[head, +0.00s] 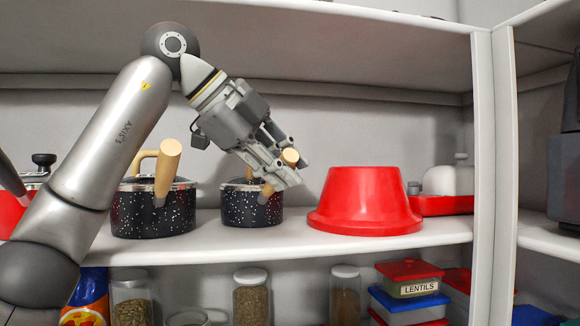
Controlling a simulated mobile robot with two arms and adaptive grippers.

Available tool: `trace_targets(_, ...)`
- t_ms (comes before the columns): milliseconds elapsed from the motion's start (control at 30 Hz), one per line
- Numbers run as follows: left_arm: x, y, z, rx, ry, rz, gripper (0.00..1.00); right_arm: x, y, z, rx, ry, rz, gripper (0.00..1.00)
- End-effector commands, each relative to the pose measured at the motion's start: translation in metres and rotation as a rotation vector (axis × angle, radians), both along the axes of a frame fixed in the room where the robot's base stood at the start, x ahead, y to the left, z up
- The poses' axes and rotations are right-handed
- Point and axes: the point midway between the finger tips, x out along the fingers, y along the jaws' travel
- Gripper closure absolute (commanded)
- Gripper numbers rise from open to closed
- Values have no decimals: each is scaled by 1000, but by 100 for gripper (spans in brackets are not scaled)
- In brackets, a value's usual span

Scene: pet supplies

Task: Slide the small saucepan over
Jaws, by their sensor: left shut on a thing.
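The small saucepan (251,209) is black with white speckles and stands upright on the middle shelf, between a larger speckled pot and a red bowl. Its light wooden handle (290,156) sticks up and out toward me. My left gripper (287,177) reaches down from the upper left and is shut on this handle. The fingers hide part of the handle and part of the pan's lid. My right gripper is not in view.
The larger speckled pot (152,212) with wooden handles stands close on the left. The upturned red bowl (365,200) stands on the right, with a narrow gap between. Behind it is a red dish (446,205). The shelf (290,242) has bare space in front. Jars (251,295) stand below.

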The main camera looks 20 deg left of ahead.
Motion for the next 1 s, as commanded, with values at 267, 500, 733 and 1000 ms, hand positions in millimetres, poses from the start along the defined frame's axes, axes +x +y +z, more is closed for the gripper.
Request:
trace_targets(267, 1, 2, -1, 1, 3, 1, 100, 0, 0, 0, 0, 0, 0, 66)
trace_targets(500, 1, 2, -1, 0, 3, 1, 59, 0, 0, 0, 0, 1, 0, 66)
trace_targets(733, 1, 2, -1, 0, 2, 0, 52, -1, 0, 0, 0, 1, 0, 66)
trace_targets(1000, -5, 6, 7, -2, -1, 0, 52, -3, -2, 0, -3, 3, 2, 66)
